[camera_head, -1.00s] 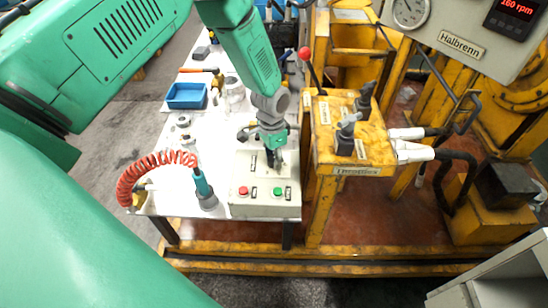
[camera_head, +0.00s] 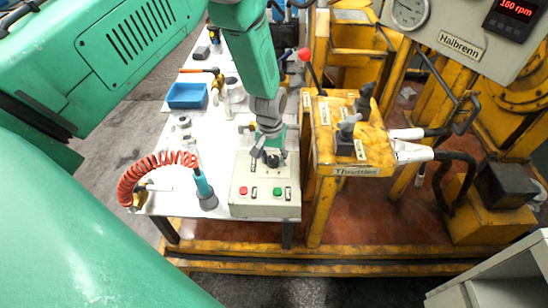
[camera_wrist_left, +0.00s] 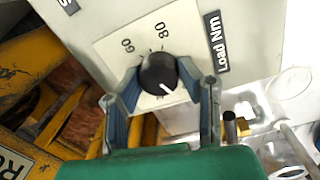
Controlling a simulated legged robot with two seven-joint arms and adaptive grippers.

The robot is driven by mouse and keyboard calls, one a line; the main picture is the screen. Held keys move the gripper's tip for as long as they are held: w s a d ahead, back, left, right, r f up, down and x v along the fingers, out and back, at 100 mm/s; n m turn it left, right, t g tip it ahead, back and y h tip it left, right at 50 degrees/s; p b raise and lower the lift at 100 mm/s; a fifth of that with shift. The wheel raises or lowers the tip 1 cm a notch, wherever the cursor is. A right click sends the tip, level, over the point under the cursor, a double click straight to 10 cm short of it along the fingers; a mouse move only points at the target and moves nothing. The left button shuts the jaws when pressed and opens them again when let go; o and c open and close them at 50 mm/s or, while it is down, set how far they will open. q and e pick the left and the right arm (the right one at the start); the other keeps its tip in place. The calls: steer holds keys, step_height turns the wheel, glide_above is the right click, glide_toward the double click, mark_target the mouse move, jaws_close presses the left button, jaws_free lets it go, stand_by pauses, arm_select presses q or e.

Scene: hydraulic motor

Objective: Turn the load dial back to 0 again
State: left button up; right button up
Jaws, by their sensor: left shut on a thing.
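The load dial (camera_wrist_left: 158,72) is a round black knob with a white pointer mark, on a pale plate marked 60 and 80 beside a "Load Nm" label (camera_wrist_left: 217,42). In the wrist view its pointer mark faces down and slightly right, away from the 60 and 80. The rest of the scale is hidden. In the head view the dial (camera_head: 272,159) is on the top of a pale control box (camera_head: 262,208) at the table's front. My left gripper (camera_head: 265,152) is shut on the dial, with one finger on each side. My right gripper is not in view.
The box carries a red button (camera_head: 243,190) and a green button (camera_head: 278,191). A red coiled hose (camera_head: 150,162) lies left of it. A yellow throttle stand (camera_head: 350,140) with levers rises close on the right. A display (camera_head: 514,15) reads 160 rpm.

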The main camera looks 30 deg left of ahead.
mark_target(271, 159)
arm_select(q)
steer(key=shift+s+f+n, duration=0.15)
steer(key=shift+s+n, duration=0.15)
steer(key=shift+n, duration=0.5)
steer(key=shift+d, duration=0.1)
steer(key=o, duration=1.1)
steer(key=shift+o, duration=0.2)
steer(key=shift+w, duration=0.1)
steer(key=shift+w+r, duration=0.1)
steer(key=shift+r, duration=0.3)
step_height(271, 159, up, 11)
steer(key=shift+s+a, duration=0.2)
steer(key=shift+a, duration=0.1)
